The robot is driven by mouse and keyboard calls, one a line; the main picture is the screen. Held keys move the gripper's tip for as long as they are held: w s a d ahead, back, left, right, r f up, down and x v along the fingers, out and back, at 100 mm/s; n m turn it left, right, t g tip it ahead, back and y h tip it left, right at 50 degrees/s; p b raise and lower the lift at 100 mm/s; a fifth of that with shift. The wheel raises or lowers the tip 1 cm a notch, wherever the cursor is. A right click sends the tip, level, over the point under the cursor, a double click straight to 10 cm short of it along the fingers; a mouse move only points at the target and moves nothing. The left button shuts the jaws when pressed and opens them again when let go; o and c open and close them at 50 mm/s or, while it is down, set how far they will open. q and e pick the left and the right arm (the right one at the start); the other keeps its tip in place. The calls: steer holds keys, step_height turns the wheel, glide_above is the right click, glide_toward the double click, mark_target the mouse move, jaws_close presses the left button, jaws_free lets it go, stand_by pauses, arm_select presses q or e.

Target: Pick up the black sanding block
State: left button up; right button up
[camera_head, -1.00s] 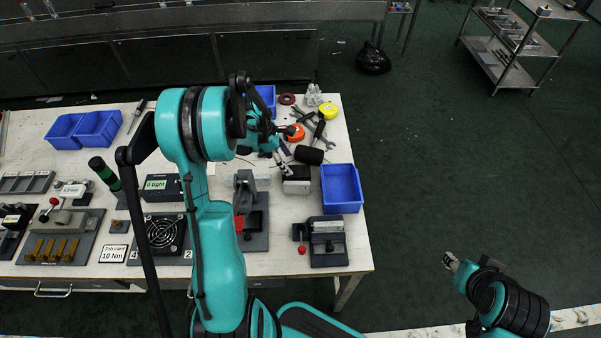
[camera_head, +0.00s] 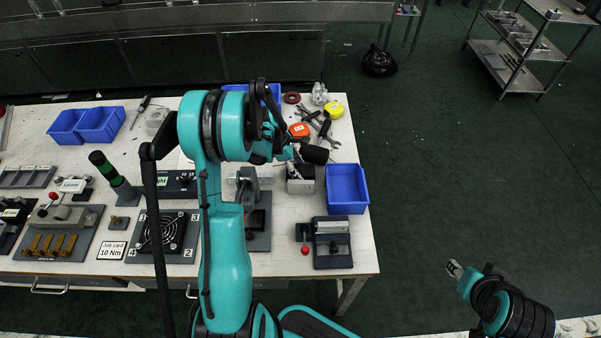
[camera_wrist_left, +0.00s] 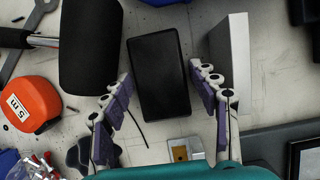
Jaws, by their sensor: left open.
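The black sanding block (camera_wrist_left: 158,72) lies flat on the bench in the left wrist view, a dark rectangle. My left gripper (camera_wrist_left: 163,88) is open, with one purple-padded finger to each side of the block's near part. A gap shows between the block and each finger. In the head view my left gripper (camera_head: 297,153) is over the bench's right part, and I cannot clearly make out the block beneath it. My right gripper (camera_head: 454,268) is off the bench at lower right, too small to tell its opening.
A black mallet head (camera_wrist_left: 90,45) and an orange tape measure (camera_wrist_left: 30,102) lie left of the block in the wrist view. A pale upright-sided piece (camera_wrist_left: 238,65) stands close on the right. A blue bin (camera_head: 347,188) stands at the bench's right edge.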

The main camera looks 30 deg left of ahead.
mark_target(299, 170)
arm_select(q)
steer(key=shift+f, duration=0.2)
stand_by(0.3)
steer(key=c, duration=0.9)
steer(key=shift+r, duration=0.25)
step_height(299, 170, up, 10)
steer(key=p, duration=0.4)
